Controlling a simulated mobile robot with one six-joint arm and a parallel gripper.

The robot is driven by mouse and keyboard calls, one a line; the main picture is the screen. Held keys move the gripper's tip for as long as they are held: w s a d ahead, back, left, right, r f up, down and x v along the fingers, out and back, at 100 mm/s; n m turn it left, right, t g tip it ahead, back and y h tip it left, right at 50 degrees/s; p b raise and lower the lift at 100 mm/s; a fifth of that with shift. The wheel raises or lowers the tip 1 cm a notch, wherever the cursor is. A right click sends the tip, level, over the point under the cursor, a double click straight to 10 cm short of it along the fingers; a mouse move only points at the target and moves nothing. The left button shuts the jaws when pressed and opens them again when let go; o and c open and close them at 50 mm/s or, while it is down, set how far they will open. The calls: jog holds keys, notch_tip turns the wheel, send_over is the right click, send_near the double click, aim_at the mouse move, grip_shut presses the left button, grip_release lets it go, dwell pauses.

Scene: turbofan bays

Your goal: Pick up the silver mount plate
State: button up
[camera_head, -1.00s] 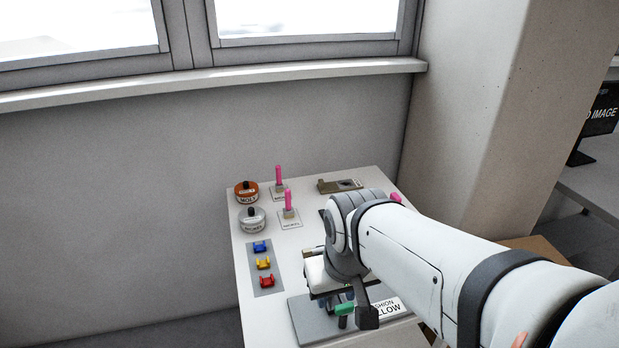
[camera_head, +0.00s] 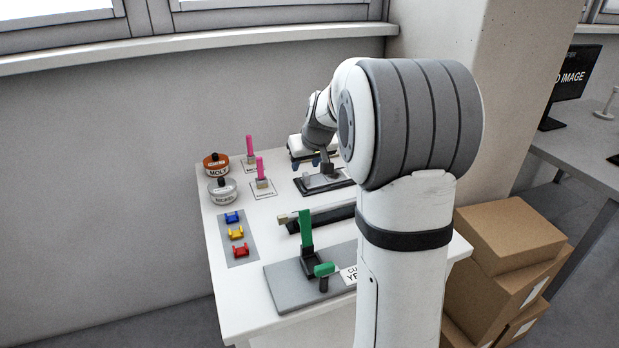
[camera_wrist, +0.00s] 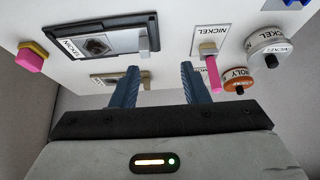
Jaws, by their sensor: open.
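In the wrist view, a silver-grey plate (camera_wrist: 95,46) with a dark opening lies in a black tray (camera_wrist: 70,54), with a pale upright block at one end. A second, tan-grey plate (camera_wrist: 118,80) lies nearer my fingers, partly hidden by one of them. I cannot tell for certain which is the mount plate. My gripper (camera_wrist: 160,88) is open and empty, its two blue fingers apart. In the head view, my gripper (camera_head: 321,163) hangs over the back of the table, behind the black tray (camera_head: 325,183). My arm hides part of that area.
Pink-handled tools (camera_head: 261,168), a brown tin (camera_head: 216,164) and a silver tin (camera_head: 222,189) stand at left. Blue, yellow and red clips (camera_head: 236,233) sit on a grey mat. A green-handled fixture (camera_head: 306,232) stands in front. Cardboard boxes (camera_head: 510,235) are stacked at right.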

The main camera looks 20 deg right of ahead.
aim_at(306, 174)
jog(key=w+d+f, duration=0.1)
jog(key=w+f, duration=0.3)
jog(key=f, duration=0.1)
jog(key=w+d+f, duration=0.1)
jog(key=w+f, duration=0.1)
jog(key=f, duration=0.1)
jog(key=shift+w+d+f, duration=0.1)
jog(key=shift+w+d, duration=0.15)
jog(key=shift+d, duration=0.05)
jog(key=shift+c, duration=0.3)
grip_shut()
